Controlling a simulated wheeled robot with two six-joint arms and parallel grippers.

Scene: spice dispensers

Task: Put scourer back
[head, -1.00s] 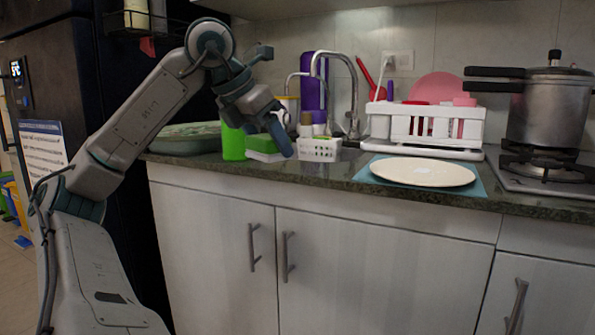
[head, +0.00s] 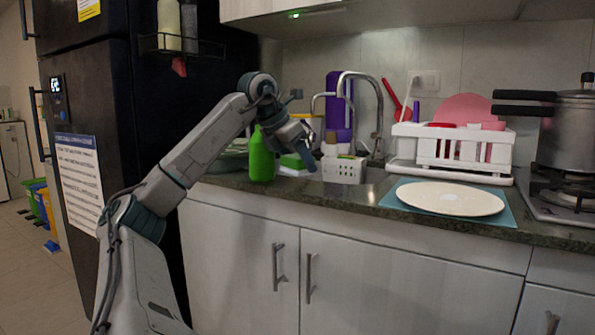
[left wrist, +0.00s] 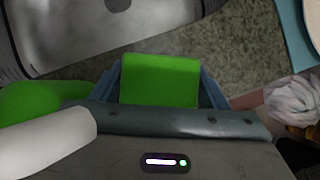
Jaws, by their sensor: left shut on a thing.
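The scourer (head: 290,164) is a green and white block at the counter's back, between a green bottle (head: 261,158) and a white perforated caddy (head: 343,169). My left gripper (head: 306,162) reaches down over it and partly hides it. In the left wrist view the scourer's green face (left wrist: 160,80) sits between the two blue fingers of my left gripper (left wrist: 162,68), which is shut on it. I cannot tell whether the scourer touches the counter. My right gripper is not in view.
The green bottle stands close to my left gripper. The tap (head: 376,120) and a purple bottle (head: 335,90) stand behind the caddy. A white dish rack (head: 452,150), a plate (head: 450,198) on a blue mat (head: 395,194) and a pressure cooker (head: 570,130) are to the right.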

